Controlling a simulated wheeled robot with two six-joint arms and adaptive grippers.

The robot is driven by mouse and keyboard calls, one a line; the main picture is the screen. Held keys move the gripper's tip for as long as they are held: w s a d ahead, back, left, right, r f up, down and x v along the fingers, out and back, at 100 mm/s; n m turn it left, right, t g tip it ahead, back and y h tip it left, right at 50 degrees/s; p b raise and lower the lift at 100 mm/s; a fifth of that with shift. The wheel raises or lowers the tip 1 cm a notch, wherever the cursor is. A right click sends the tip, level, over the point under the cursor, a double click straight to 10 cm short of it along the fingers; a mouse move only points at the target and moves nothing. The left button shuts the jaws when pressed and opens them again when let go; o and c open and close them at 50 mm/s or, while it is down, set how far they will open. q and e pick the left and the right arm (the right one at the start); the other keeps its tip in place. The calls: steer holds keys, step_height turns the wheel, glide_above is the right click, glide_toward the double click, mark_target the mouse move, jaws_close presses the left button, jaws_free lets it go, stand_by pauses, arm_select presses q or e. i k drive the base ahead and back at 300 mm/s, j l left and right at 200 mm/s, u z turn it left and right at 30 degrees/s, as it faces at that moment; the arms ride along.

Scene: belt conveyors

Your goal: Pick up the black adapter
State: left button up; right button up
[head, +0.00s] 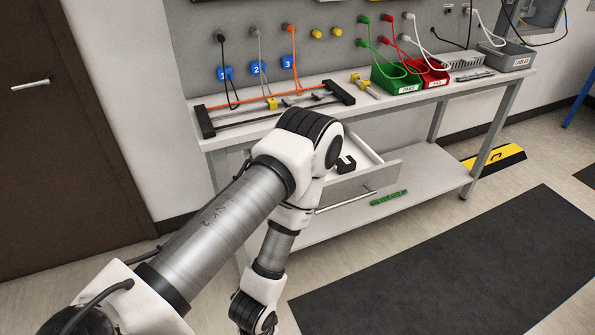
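A small black block-shaped piece, which looks like the black adapter (346,165), lies in the open drawer (343,190) under the workbench. My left arm's elbow is just left of it and covers part of the drawer. The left forearm hangs down from there, and its gripper is out of the picture below. My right gripper is not in view.
The workbench (262,122) carries a black-ended frame with orange rods, a green bin (397,80), a red bin (431,76) and a grey bin (506,57). A lower shelf (345,222) holds a green strip. A dark mat (440,270) covers open floor at right.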

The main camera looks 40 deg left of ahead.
mark_target(347, 164)
steer(key=u, duration=0.95)
